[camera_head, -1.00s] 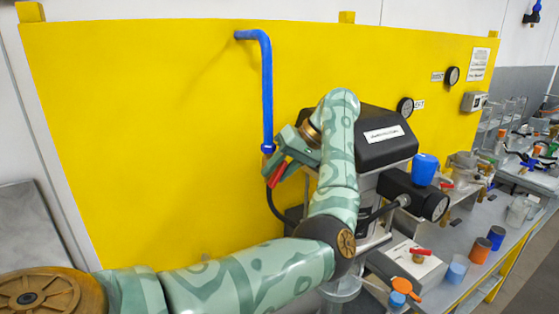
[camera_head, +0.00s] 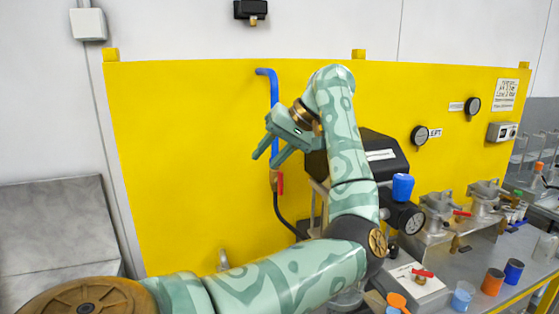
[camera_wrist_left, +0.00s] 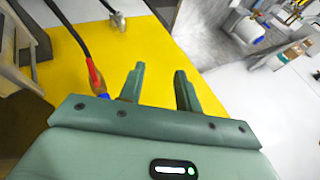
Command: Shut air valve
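The air valve (camera_head: 274,179) is a small brass fitting at the lower end of a blue pipe (camera_head: 274,92) on the yellow panel. Its red handle (camera_head: 281,183) hangs downward, roughly in line with the pipe. The red handle also shows in the left wrist view (camera_wrist_left: 96,77), left of the fingers. My left gripper (camera_head: 265,158) is above and in front of the valve, fingers spread, with nothing between them. In the left wrist view the gripper (camera_wrist_left: 160,71) is open and apart from the handle. My right gripper is not in view.
A black hose (camera_head: 285,215) runs down from the valve. A black-topped machine (camera_head: 382,158) with a blue knob (camera_head: 402,187) stands to the right. A bench (camera_head: 459,265) with cups and a red-handled box (camera_head: 418,281) is at lower right. The panel left of the valve is clear.

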